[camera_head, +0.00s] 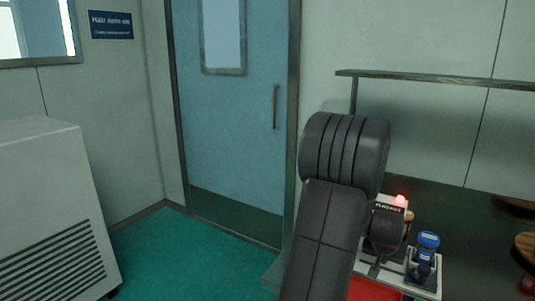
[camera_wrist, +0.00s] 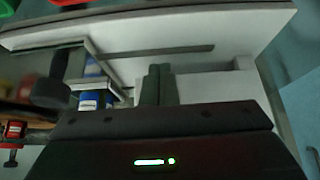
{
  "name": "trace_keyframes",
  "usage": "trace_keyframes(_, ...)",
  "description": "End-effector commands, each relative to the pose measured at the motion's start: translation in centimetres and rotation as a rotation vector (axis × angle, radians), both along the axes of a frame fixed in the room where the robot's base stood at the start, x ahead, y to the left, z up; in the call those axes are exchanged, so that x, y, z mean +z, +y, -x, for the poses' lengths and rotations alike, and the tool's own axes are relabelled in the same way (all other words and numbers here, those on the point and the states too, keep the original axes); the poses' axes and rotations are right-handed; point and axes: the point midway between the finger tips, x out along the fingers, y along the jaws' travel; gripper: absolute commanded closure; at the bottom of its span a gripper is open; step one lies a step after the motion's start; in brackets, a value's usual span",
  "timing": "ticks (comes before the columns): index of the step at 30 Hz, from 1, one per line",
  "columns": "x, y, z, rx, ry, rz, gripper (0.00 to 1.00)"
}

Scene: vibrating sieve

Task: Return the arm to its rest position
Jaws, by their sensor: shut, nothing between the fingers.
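My arm, of thick dark grey links, rises through the middle right of the head view. In the wrist view my gripper (camera_wrist: 158,84) shows as two dark fingers side by side, shut with nothing between them. They point toward a white panel or bench part (camera_wrist: 200,35) with a dark slot; I cannot tell the distance. In the head view the fingers cannot be made out, as the arm links cover that area.
Right of my arm, a white fixture (camera_head: 425,290) carries a lit red lamp (camera_head: 400,198) and a blue-topped item (camera_head: 428,240). A dark shelf (camera_head: 440,80) is above. A blue door (camera_head: 235,120), a white cabinet (camera_head: 45,200) and open green floor (camera_head: 185,255) lie left.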

Motion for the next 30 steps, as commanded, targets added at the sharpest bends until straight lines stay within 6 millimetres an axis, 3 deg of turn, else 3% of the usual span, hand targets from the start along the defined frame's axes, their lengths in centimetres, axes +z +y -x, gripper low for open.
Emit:
trace_keyframes(3, -0.4, 1.9, -1.2, 0.005, -0.002, 0.002, 1.00)
trace_keyframes(6, 2.1, 2.2, -0.3, -0.002, -0.003, 0.001, 1.00)
trace_keyframes(13, 4.1, 2.9, 0.9, -0.001, -0.002, 0.001, 1.00)
trace_keyframes(30, 4.5, 3.3, 1.2, 0.002, -0.003, 0.001, 1.00)
